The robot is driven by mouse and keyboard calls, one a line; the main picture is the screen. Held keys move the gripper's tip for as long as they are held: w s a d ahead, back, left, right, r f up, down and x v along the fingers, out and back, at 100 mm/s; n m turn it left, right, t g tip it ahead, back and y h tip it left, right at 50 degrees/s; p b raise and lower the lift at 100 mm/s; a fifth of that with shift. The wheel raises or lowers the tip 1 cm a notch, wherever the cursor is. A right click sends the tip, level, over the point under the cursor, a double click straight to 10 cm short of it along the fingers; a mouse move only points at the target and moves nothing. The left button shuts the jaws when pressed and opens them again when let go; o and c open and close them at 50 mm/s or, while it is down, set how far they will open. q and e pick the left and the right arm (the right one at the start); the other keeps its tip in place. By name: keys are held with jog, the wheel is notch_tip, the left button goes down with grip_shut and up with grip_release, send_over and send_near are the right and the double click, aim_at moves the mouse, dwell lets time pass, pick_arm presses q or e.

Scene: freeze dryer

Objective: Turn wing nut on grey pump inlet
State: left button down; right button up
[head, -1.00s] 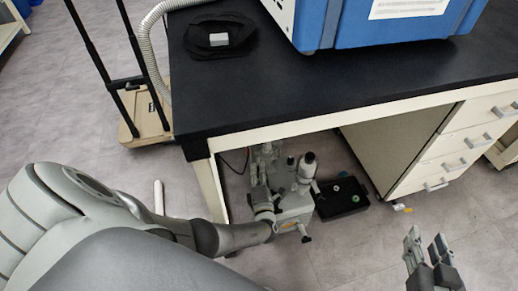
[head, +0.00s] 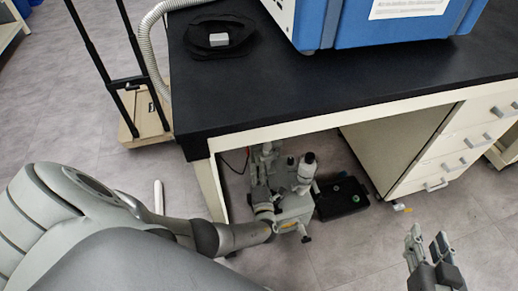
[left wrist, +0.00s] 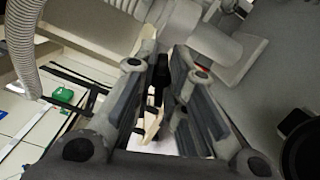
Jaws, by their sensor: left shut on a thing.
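The grey pump (head: 296,208) stands on the floor under the bench, partly hidden by my left wrist. My left gripper (head: 266,152) reaches up beside the pump's inlet pipework, at the left of the pump. In the left wrist view its two fingers (left wrist: 160,65) are closed in on a small dark part, which I take to be the wing nut (left wrist: 160,80). The nut's shape and its seat on the inlet are mostly hidden by the fingers. Grey pump parts (left wrist: 215,45) fill the upper right of that view. My right gripper (head: 427,240) is open and empty, apart from the pump.
A black tray (head: 330,212) with small green-topped items lies right of the pump. The bench leg (head: 210,190) is close at the left. The black benchtop (head: 270,85) overhangs the pump. Drawers (head: 440,160) stand at the right.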

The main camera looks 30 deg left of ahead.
pick_arm(q)
jog(key=shift+d, duration=0.1)
jog(key=c, duration=1.4)
grip_release()
jog(key=shift+w, duration=0.1)
jog(key=v, duration=1.2)
